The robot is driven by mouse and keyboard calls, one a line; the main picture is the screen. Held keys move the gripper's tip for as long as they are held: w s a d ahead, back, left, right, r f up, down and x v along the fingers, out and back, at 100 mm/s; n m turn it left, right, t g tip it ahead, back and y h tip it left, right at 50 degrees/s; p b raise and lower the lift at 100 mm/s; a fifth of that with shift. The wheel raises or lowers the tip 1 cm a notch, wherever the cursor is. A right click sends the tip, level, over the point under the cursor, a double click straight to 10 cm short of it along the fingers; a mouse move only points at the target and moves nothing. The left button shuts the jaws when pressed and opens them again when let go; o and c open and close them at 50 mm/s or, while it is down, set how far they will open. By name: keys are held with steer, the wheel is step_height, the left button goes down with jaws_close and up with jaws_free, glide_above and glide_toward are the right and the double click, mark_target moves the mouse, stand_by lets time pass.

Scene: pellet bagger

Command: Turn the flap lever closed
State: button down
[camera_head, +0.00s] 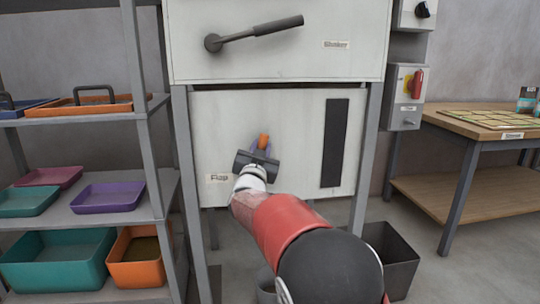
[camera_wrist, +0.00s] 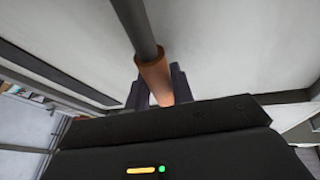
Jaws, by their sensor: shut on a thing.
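The flap lever's orange grip (camera_head: 263,141) shows in front of the lower white panel in the head view. The lever's rod is hidden from that camera by my gripper (camera_head: 260,152). In the wrist view the lever is a grey rod (camera_wrist: 136,25) ending in an orange-brown grip (camera_wrist: 155,76). My gripper's two fingers stand on either side of the grip, shut on it. A label reading "Flap" (camera_head: 218,178) is on the panel, left of and below my gripper.
A black vertical strip (camera_head: 335,143) is right of my gripper. A shelf with trays (camera_head: 109,197) stands left, a wooden table (camera_head: 500,128) right. A dark bin (camera_head: 392,258) is on the floor.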

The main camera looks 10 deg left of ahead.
steer(key=shift+s+a+r+n+t+y+b, duration=0.1)
steer(key=shift+s+a+n+t+y+b, duration=0.1)
steer(key=shift+a+n+y, duration=0.45)
steer(key=shift+s+a+r+n+t+y+b, duration=0.15)
steer(key=shift+a+n, duration=0.3)
steer(key=shift+n, duration=0.5)
steer(key=shift+s+a+f+n+t+y+b, duration=0.15)
steer(key=shift+a+n+y+b, duration=0.1)
steer(key=shift+a+n+y, duration=0.4)
steer(key=shift+r+n+h, duration=0.1)
steer(key=shift+n+h, duration=0.15)
steer(key=c, duration=1.2)
jaws_free()
steer(key=shift+c, duration=0.2)
steer(key=shift+o, duration=0.2)
steer(key=b+v, duration=0.1)
steer(key=v, duration=0.6)
steer(key=shift+s, duration=0.45)
